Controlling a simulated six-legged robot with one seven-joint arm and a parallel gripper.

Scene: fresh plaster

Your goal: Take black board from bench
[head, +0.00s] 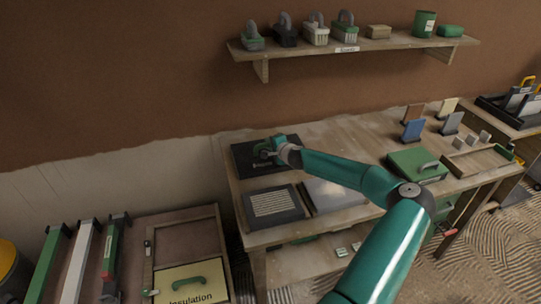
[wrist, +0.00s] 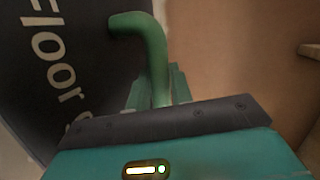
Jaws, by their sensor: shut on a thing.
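The black board (head: 243,160) is at the back left corner of the wooden bench (head: 335,145). In the wrist view the board (wrist: 95,35) fills the left side, with pale lettering that begins "Floor". Its green handle (wrist: 153,50) stands up between my fingers. My gripper (head: 268,150) is shut on this handle; the gripper's fingers also show in the wrist view (wrist: 157,92). My gripper covers part of the board in the head view. I cannot tell whether the board is lifted off the bench or rests on it.
A dark framed panel (head: 272,207) and a pale board (head: 333,193) lie in front on the bench. A green case (head: 417,163) and several small blocks stand to the right. A shelf (head: 360,45) with several tools hangs above. A low table (head: 185,240) stands left.

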